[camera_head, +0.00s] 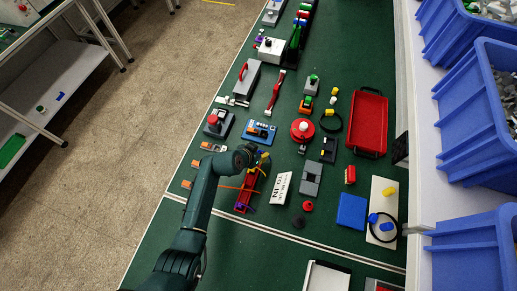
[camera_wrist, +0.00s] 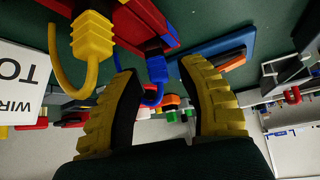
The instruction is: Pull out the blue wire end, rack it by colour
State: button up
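The blue wire end (camera_wrist: 157,68) is a small blue plug with a thin blue wire looping below it in the wrist view. It sits against the edge of a red block with blue and yellow edging (camera_wrist: 152,18), which is the long red piece (camera_head: 243,200) under my arm in the head view. My gripper (camera_wrist: 160,72) has yellow ribbed fingers spread apart, with the blue plug seen between their tips. I cannot tell whether they touch it. A yellow wire end (camera_wrist: 93,38) with a yellow wire hangs beside the left finger. In the head view my gripper (camera_head: 262,161) partly hides the block.
A white lettered sign (camera_head: 281,188) stands right of the red block; it also shows in the wrist view (camera_wrist: 22,80). A blue-and-grey device (camera_head: 260,132), a red round one (camera_head: 303,130) and a grey block (camera_head: 311,179) are close by. A red tray (camera_head: 370,102) lies farther right.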

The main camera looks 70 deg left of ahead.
jog(key=v, duration=1.2)
